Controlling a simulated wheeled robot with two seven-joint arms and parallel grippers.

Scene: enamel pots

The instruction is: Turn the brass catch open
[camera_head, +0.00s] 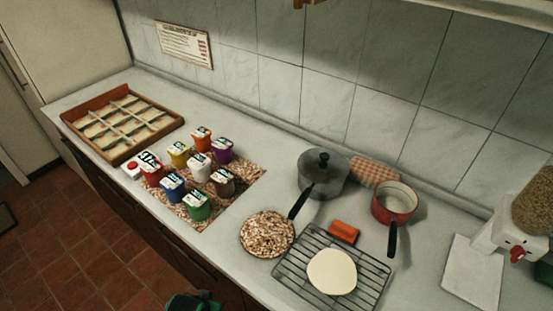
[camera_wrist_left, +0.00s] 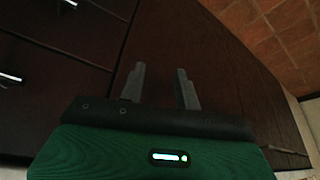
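A small brass-coloured piece (camera_head: 308,3) shows at the top edge of the head view, above the tiled wall. It is cut off by the frame, so I cannot tell whether it is the catch or how it is turned. My left gripper (camera_wrist_left: 162,78) is open and empty in the left wrist view, in front of dark drawer fronts. A green part of mine shows at the bottom edge of the head view, low in front of the counter, far from the brass piece. My right gripper is not in view.
The counter holds a sectioned wooden tray (camera_head: 68,117), several coloured tubs, a lidded grey pot (camera_head: 322,182), a red pan (camera_head: 394,208), a wire rack (camera_head: 290,268) with a pale disc (camera_head: 331,272), and a white dispenser (camera_head: 505,232). A shelf edge (camera_head: 490,12) overhangs at top right.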

